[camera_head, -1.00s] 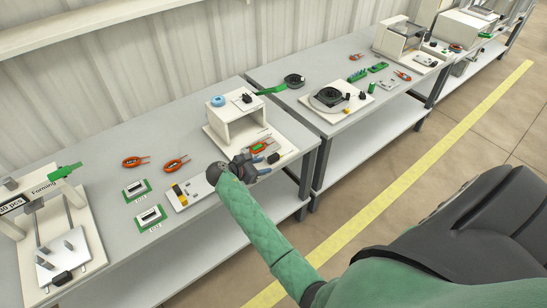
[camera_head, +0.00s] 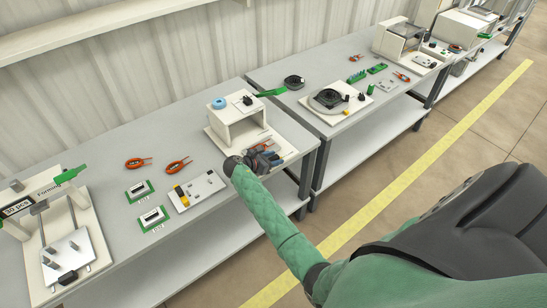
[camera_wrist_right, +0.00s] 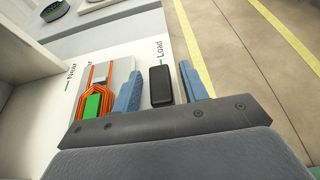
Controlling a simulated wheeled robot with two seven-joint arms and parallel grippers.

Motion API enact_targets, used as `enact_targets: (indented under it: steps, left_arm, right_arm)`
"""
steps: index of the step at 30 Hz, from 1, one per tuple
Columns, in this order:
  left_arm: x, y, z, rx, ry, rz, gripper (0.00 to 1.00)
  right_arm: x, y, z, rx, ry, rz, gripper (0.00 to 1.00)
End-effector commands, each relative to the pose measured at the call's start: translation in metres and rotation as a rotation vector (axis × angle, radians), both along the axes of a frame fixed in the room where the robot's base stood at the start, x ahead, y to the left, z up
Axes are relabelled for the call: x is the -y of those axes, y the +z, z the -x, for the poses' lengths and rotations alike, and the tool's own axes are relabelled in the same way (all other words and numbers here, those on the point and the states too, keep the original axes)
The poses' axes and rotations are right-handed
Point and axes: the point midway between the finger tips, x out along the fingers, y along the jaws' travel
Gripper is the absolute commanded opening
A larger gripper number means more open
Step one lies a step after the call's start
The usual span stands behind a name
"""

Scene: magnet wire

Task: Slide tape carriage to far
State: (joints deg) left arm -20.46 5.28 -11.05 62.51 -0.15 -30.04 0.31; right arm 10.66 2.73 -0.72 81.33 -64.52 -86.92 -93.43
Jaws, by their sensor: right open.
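The tape station (camera_head: 238,128) is a white box-like housing on a white base plate. My right gripper (camera_head: 277,155) is at the front of this base and covers most of what lies there in the head view. In the right wrist view, the gripper (camera_wrist_right: 159,70) is open, with one blue finger on each side of a black block-shaped handle (camera_wrist_right: 161,86). I see no clear contact with it. A grey-white plate, likely the carriage (camera_wrist_right: 119,68), with an orange coil and green core (camera_wrist_right: 92,100), lies left of the fingers. My left gripper is out of view.
Labels reading "Near" and "Load" (camera_wrist_right: 159,51) are on the base. A white tray (camera_head: 198,190), green-based parts (camera_head: 152,217) and orange coils (camera_head: 178,166) lie to the left. The forming station (camera_head: 70,255) stands at far left. A second table (camera_head: 350,125) is at right.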

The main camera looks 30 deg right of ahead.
Motion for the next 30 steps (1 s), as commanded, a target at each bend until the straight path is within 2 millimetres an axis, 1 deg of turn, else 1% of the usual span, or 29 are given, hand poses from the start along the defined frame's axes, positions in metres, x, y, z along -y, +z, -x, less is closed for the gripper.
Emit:
enact_targets:
  steps: [7,11,12,14,19,22,25,30]
  left_arm:
    - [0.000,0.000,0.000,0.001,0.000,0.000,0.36]
    - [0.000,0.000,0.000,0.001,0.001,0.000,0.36]
    - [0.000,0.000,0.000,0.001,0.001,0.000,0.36]
    - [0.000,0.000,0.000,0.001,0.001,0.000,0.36]
    - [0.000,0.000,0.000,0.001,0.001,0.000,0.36]
    - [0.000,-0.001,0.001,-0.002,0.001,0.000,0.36]
    - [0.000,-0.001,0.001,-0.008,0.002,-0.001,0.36]
    - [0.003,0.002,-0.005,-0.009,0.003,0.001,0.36]
  right_arm:
    - [0.001,0.000,0.000,0.000,0.000,0.000,0.44]
    - [0.001,0.000,0.000,0.000,0.000,0.000,0.18]
    - [0.001,0.000,0.000,0.000,0.000,0.000,0.10]
    - [0.001,0.000,0.000,0.000,0.000,0.000,0.00]
    - [0.000,0.000,-0.001,0.000,0.001,0.000,0.00]
    - [0.000,0.000,-0.007,0.001,0.001,0.000,0.00]
    - [-0.001,0.000,-0.021,0.002,0.001,0.000,0.00]
    - [-0.004,-0.001,-0.050,0.001,0.002,0.000,0.00]
